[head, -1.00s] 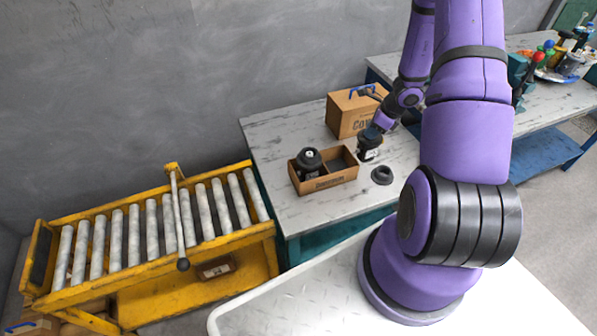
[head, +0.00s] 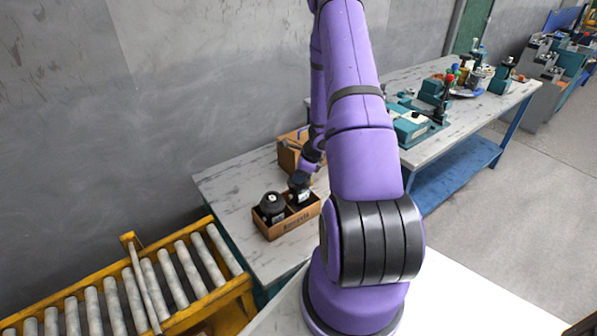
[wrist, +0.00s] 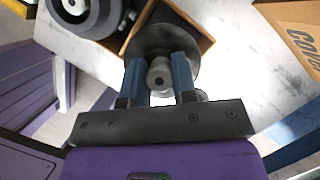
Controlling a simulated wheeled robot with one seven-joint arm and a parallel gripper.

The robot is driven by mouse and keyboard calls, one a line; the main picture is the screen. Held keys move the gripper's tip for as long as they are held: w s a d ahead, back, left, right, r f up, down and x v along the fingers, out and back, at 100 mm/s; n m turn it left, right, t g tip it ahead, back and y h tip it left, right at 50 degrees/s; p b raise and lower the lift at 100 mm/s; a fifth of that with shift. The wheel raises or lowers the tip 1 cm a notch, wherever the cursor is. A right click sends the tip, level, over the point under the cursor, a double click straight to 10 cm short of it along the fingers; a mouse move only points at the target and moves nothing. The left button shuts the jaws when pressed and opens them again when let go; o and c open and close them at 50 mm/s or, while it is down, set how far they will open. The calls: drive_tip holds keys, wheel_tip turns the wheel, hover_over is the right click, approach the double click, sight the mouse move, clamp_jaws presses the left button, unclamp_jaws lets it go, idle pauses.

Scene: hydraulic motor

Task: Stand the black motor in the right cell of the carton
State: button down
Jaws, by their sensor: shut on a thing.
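The carton (head: 287,226) is a small open brown box with two cells on the grey table. A dark motor (head: 270,206) stands in its left cell. My gripper (head: 304,170) is shut on the black motor (head: 299,188), which is upright at the right cell. Whether its base touches the cell floor cannot be told. In the wrist view my gripper (wrist: 160,78) has both blue fingers around the grey shaft end, with the motor's dark round body (wrist: 175,35) below. The carton's rim (wrist: 205,43) shows around that body.
A taller cardboard box (head: 288,155) stands behind the carton, close to my arm; it also shows in the wrist view (wrist: 297,30). A yellow roller conveyor (head: 205,300) is at left. The table's left part is clear.

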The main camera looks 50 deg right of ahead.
drive_tip(key=shift+f, duration=2.15)
drive_tip(key=c, duration=0.9)
unclamp_jaws()
drive_tip(key=shift+f, duration=0.1)
